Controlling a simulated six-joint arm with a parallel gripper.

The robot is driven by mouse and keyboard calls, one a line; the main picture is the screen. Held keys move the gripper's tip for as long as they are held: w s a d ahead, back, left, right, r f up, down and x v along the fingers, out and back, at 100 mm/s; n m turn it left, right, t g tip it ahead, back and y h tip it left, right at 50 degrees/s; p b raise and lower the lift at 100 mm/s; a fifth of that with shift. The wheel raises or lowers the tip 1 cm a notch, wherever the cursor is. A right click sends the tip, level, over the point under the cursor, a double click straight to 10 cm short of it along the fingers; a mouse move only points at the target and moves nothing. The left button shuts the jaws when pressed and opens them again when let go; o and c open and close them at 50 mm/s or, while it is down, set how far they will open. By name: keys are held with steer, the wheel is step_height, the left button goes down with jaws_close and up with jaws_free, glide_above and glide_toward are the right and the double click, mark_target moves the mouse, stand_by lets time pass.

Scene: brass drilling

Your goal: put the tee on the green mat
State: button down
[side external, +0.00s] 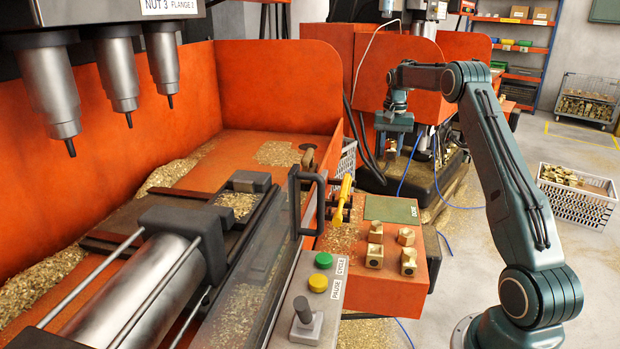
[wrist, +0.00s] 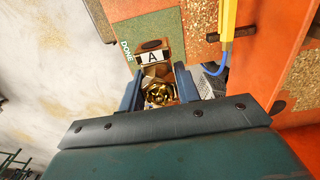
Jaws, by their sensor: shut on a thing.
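The green mat (side external: 392,209) lies bare on the orange bench in the side view, and part of it shows at the top of the wrist view (wrist: 160,25), marked DONE. My gripper (side external: 393,156) is beyond the mat, past the bench's far end. In the wrist view my gripper (wrist: 157,85) is shut on a brass piece, the tee (wrist: 158,95), between its two fingers. The tee's outline is hard to separate from other brass behind it. In the side view the tee is too small to make out.
A brown box labelled A (wrist: 152,57) is just beyond my fingers. Several brass blocks (side external: 376,231) stand on the bench in front of the mat. A yellow tool (side external: 343,199) is left of the mat. A white crate of brass parts (side external: 578,195) stands on the floor right.

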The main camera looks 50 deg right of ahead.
glide_above(382, 213)
steer(key=f, duration=1.5)
steer(key=shift+d+f, duration=0.2)
steer(key=shift+f, duration=0.1)
steer(key=shift+f, duration=2.15)
steer(key=shift+f, duration=0.1)
steer(key=c, duration=1)
jaws_free()
steer(key=shift+f, duration=0.1)
steer(key=shift+r, duration=0.2)
step_height(382, 213, up, 12)
